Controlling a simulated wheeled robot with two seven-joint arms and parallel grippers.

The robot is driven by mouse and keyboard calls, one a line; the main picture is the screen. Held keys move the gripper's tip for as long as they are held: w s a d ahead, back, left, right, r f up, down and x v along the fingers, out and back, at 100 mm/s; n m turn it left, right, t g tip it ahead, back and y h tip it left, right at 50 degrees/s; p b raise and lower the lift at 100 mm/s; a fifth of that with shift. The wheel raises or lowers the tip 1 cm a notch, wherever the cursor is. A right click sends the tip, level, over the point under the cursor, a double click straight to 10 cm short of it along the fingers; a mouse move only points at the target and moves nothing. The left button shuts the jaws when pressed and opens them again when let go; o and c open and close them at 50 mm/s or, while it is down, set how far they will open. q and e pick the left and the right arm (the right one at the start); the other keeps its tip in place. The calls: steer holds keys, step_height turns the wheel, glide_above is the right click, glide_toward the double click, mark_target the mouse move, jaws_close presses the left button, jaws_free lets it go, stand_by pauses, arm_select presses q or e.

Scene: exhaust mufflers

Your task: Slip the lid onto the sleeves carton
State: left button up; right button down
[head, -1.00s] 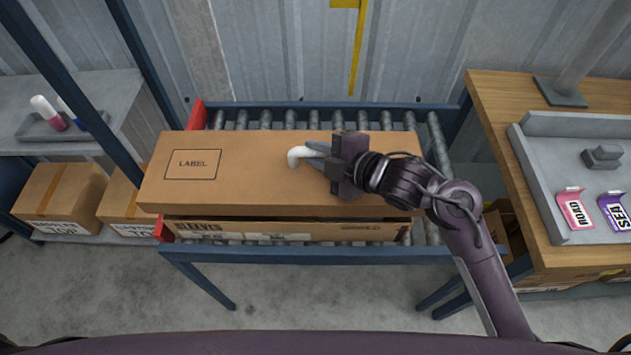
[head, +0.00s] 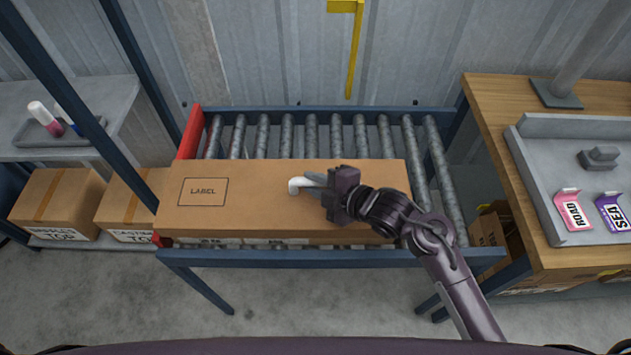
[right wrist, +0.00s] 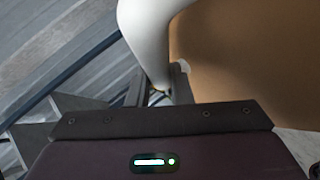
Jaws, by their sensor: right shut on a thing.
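The lid (head: 255,200) is a long flat brown cardboard piece with a printed LABEL box at its left. It lies over the sleeves carton on the roller conveyor. Only a thin printed strip of the carton (head: 272,241) shows below the lid's front edge; the rest is hidden. My right gripper (head: 314,184) is shut on the white curved handle (head: 296,186) on the lid's top. In the right wrist view the fingers (right wrist: 158,88) meet at the white handle (right wrist: 146,35), with brown cardboard beside it. My left gripper is not in view.
The rollers (head: 311,135) behind the lid are bare. A red stop (head: 191,135) stands at the conveyor's left end. Closed cartons (head: 60,200) sit at left. A wooden bench (head: 490,120) at right holds a grey tray with ROAD and SEA tags. A yellow bar (head: 352,55) hangs behind.

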steer(key=shift+f, duration=0.35)
steer(key=c, duration=1.3)
jaws_free()
steer(key=shift+r, duration=0.4)
steer(key=v, duration=1)
steer(key=shift+s+d+r+b, duration=0.1)
steer(key=shift+s+d+b, duration=0.15)
steer(key=shift+b, duration=0.1)
steer(key=shift+s+d+r, duration=0.35)
steer(key=shift+d+r, duration=0.05)
steer(key=shift+d, duration=0.05)
